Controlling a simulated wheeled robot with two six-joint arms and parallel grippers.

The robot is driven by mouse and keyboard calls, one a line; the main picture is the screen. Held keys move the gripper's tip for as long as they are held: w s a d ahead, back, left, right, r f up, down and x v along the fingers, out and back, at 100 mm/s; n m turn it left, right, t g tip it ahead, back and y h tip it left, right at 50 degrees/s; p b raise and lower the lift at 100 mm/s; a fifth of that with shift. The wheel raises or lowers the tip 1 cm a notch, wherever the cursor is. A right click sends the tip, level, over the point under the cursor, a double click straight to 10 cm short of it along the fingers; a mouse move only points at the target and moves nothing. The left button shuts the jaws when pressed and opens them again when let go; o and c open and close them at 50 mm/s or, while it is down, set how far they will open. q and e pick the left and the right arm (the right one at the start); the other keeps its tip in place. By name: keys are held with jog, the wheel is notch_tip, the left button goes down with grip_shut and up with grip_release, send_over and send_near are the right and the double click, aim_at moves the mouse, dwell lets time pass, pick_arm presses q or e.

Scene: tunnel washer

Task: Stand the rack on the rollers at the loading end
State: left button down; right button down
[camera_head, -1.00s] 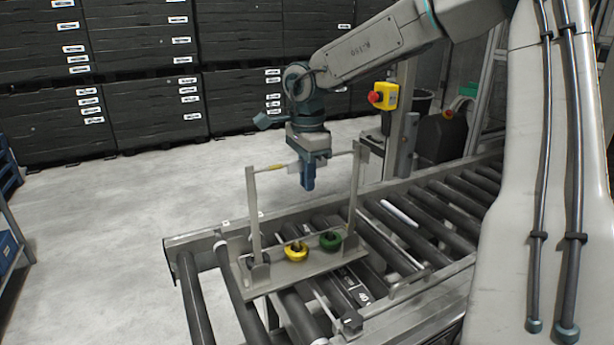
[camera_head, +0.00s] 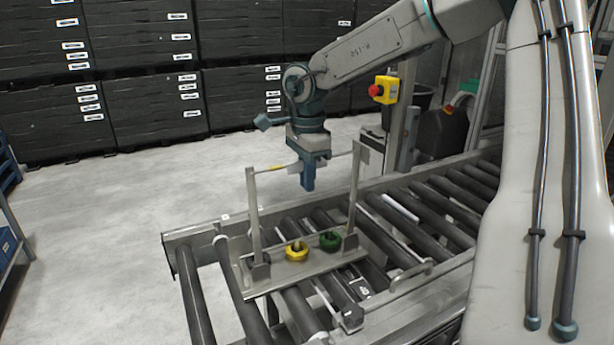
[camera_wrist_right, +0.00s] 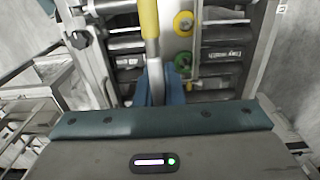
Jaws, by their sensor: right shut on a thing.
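The rack (camera_head: 305,272) is a grey metal frame with a flat base, two uprights and a top bar with a yellow sleeve. A yellow ring (camera_head: 296,251) and a green ring (camera_head: 330,241) sit on its base. My right gripper (camera_head: 308,184) is shut on the top bar. The rack looks upright over the rollers (camera_head: 196,300) at the conveyor's near end; I cannot tell whether its base touches them. In the right wrist view the bar (camera_wrist_right: 152,50) runs between the blue fingers, with the yellow ring (camera_wrist_right: 183,22) beyond. My left gripper is not in view.
The conveyor's side rail (camera_head: 205,233) runs along the far side, and more rollers (camera_head: 440,205) lie free to the right. A yellow box with a red button (camera_head: 384,90) stands on a post behind. Dark stacked crates (camera_head: 155,105) line the back, with clear floor before them.

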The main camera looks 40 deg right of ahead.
jog(key=shift+f+b, duration=0.25)
jog(key=shift+b, duration=0.05)
dwell(0.4)
jog(key=c, duration=1.5)
grip_release()
jog(key=shift+o, duration=0.2)
notch_tip(320, 180, up, 6)
jog(key=shift+f+b, duration=0.15)
jog(key=shift+b, duration=0.5)
notch_tip(320, 180, up, 5)
jog(key=p, duration=0.4)
jog(key=shift+s, duration=0.1)
jog(key=shift+a, duration=0.15)
